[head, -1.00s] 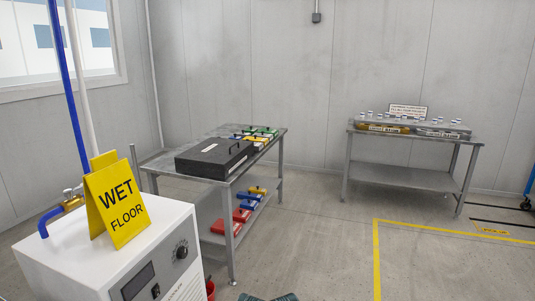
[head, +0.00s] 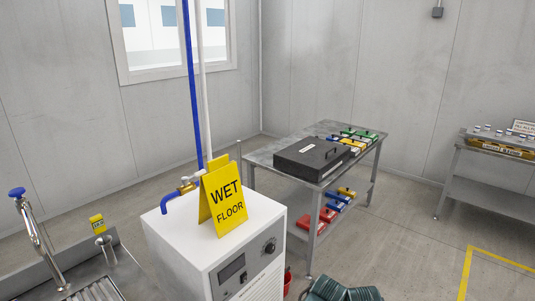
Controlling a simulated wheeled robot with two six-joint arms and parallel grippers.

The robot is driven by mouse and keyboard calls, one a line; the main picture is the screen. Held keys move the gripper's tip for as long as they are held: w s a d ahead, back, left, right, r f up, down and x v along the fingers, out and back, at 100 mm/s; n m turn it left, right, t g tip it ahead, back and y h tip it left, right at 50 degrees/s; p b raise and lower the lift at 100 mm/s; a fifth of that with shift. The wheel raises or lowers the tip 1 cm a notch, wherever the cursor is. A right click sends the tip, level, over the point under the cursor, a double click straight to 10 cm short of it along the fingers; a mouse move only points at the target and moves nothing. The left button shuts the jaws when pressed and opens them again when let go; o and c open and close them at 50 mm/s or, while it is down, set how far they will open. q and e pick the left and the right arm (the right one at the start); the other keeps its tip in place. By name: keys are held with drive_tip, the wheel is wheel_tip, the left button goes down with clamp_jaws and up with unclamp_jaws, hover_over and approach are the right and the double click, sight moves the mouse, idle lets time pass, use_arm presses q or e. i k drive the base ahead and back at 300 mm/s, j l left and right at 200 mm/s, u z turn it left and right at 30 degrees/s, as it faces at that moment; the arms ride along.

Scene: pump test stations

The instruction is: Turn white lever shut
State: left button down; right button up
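A brass valve (head: 187,185) sits at the back left of the top of a white machine (head: 180,232). A blue pipe (head: 192,90) and a white pipe (head: 203,90) come down to it, and a short blue bent pipe (head: 167,200) leads from it onto the machine. A small pale part shows at the valve's top; I cannot tell whether it is the white lever or how it is turned. A yellow wet floor sign (head: 222,200) stands on the machine and hides part of the valve area. Neither gripper is in view.
A sink with a blue-knobbed tap (head: 33,230) is at the left. A metal table (head: 262,155) with a black case (head: 312,157) stands behind the machine. Dark green items (head: 342,291) lie at the bottom. Another table (head: 490,190) stands at right, with open floor between.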

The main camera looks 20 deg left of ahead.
sight(185, 179)
drive_tip(key=u, duration=1.25)
